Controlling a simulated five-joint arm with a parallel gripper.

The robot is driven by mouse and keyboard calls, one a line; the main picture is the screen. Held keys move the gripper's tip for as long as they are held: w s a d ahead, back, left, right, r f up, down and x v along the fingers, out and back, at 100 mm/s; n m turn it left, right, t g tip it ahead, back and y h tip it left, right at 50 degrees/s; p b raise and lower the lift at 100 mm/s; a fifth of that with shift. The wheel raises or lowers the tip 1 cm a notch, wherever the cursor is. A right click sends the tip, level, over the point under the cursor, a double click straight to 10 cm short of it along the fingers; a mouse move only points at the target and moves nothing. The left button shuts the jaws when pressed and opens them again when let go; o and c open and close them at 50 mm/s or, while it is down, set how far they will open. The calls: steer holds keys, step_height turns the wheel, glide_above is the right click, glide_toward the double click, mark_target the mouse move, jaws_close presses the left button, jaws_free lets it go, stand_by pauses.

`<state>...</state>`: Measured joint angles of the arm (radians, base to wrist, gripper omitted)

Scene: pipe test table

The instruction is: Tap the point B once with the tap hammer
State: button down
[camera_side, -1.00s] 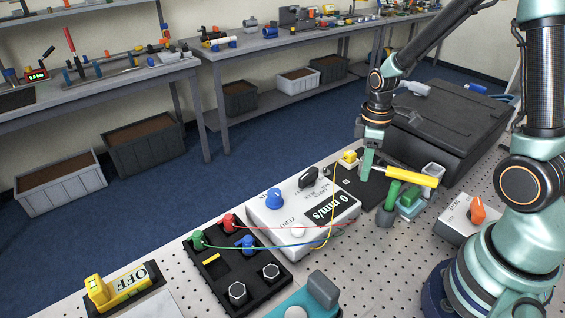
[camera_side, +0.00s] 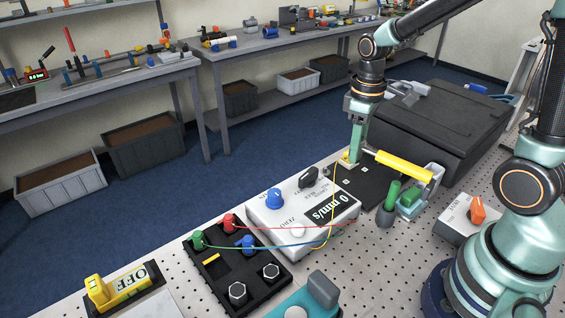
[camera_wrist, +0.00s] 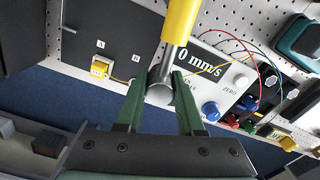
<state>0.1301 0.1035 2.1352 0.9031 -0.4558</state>
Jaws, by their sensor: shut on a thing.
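My gripper (camera_side: 355,155) is shut on the tap hammer, close to its metal head (camera_wrist: 160,93). The hammer's yellow handle (camera_side: 403,167) sticks out to the right in the side view and runs up out of the wrist view. The black plate (camera_side: 377,192) lies below the hammer. In the wrist view it carries small white labels A (camera_wrist: 101,44) and B (camera_wrist: 136,58), left of the hammer head. A yellow sensor block (camera_wrist: 99,67) sits on the plate near A. Whether the head touches the plate cannot be told.
A white meter (camera_side: 300,208) reading 0 mm/s stands left of the plate, with coloured wires to a black terminal box (camera_side: 225,265). A green-handled tool (camera_side: 391,196) and small holder (camera_side: 412,205) stand right of the plate. A large black case (camera_side: 440,125) is behind.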

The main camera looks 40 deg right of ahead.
steer(key=a+r+m, duration=0.3)
steer(key=a+r, duration=0.1)
steer(key=d+f+m, duration=0.5)
steer(key=d+m, duration=0.1)
steer(key=d, duration=0.2)
steer(key=shift+s, duration=0.35)
steer(key=shift+f, duration=0.2)
steer(key=shift+f, duration=3.15)
steer(key=shift+f, duration=1.75)
step_height(320, 180, up, 6)
